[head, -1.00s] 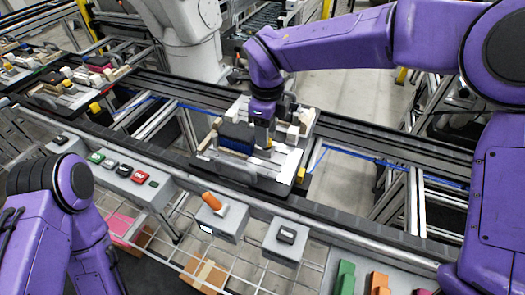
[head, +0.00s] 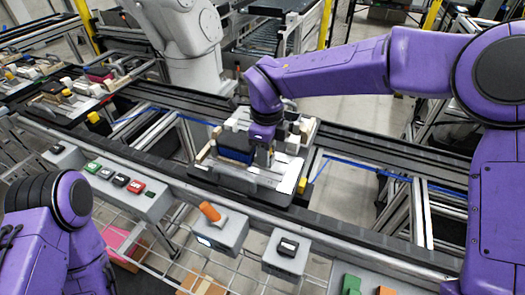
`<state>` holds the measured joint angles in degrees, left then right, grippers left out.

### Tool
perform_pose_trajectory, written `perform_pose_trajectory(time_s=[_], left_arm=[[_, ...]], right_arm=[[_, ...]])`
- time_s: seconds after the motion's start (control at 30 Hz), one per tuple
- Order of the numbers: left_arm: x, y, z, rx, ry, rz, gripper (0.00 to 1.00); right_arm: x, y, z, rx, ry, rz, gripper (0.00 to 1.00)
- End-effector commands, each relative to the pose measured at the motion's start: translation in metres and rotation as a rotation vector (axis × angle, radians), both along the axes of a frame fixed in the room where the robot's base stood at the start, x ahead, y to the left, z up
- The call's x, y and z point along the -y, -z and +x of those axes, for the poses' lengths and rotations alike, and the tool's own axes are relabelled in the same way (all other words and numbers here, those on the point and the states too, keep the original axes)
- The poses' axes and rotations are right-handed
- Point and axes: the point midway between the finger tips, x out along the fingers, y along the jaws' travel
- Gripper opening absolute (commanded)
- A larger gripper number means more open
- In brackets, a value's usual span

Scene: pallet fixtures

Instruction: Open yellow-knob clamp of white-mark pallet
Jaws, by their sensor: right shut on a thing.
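The near pallet (head: 240,178), a light plate on a dark carrier, sits on the conveyor at the middle of the head view. A dark blue block (head: 236,150) and several pale fixture parts stand on it. A pale strip that may be its white mark (head: 303,176) shows at its right edge. My right gripper (head: 262,158) reaches down over the pallet, just right of the blue block, shut on a small part there. Its fingers hide most of that part, so I cannot make out the yellow knob. My left gripper is out of view; only my left arm shows.
More loaded pallets (head: 62,105) stand on the line at the left. A grey box with an orange handle (head: 211,212) and a grey button box (head: 287,247) stand in front of the conveyor. A white robot arm (head: 188,45) stands behind it.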

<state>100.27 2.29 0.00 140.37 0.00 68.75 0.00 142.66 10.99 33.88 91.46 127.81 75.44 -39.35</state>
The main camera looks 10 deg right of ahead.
Motion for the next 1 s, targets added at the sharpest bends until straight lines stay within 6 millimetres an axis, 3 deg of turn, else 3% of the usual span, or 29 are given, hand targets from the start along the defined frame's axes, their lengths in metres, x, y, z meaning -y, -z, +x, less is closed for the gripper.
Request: perform_pose_trajectory(time_s=[0.77,0.8,0.83,1.0], left_arm=[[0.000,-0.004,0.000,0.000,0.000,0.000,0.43],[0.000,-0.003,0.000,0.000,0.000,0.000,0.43],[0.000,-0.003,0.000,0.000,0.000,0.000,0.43],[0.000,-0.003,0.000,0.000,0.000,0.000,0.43]], right_arm=[[0.021,-0.003,-0.013,0.005,0.003,0.002,0.05],[0.021,-0.003,-0.013,0.006,0.002,0.001,0.38],[0.021,-0.003,-0.013,0.005,0.002,0.000,0.48],[0.021,-0.002,-0.013,0.003,0.001,0.001,0.49]])
